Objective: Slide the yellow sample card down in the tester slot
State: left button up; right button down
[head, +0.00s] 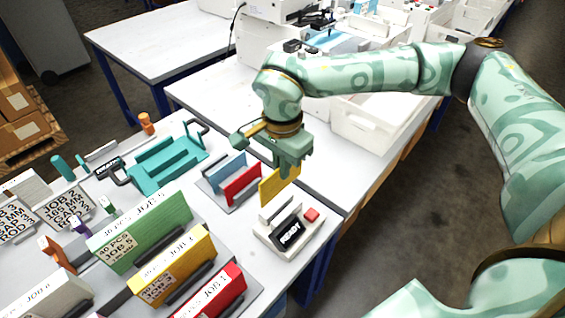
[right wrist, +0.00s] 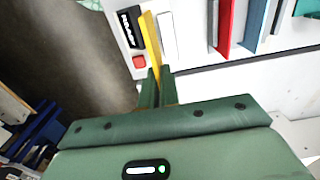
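My right gripper (head: 287,170) is shut on the upper edge of the yellow sample card (head: 279,186), which hangs upright below its fingers. The tester (head: 263,236) is a white box with a dark READY display (head: 290,233), a red button (head: 312,214) and raised pale slot plates (head: 277,207). The card is at the slot plates, over the tester's back part. In the right wrist view the card (right wrist: 151,40) runs out from between the fingers (right wrist: 155,78), beside the READY display (right wrist: 130,27). I cannot tell how deep its lower edge sits. My left gripper is out of view.
A rack with a blue card (head: 226,170) and a red card (head: 243,184) stands just left of the tester. A teal fixture (head: 165,165) lies farther left. Green, yellow and red job holders (head: 145,232) fill the front. The table edge is close on the tester's right.

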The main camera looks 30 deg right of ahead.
aim_at(282, 187)
notch_tip(282, 187, down, 6)
jog(key=shift+r+b, duration=0.1)
jog(key=shift+b, duration=1)
jog(key=shift+f, duration=0.55)
jog(key=shift+f+b, duration=0.65)
jog(key=shift+f, duration=1.25)
jog(key=c, duration=1.6)
grip_release()
jog(key=shift+o, duration=0.2)
notch_tip(282, 187, up, 16)
jog(key=p, duration=0.4)
jog(key=shift+r, duration=0.2)
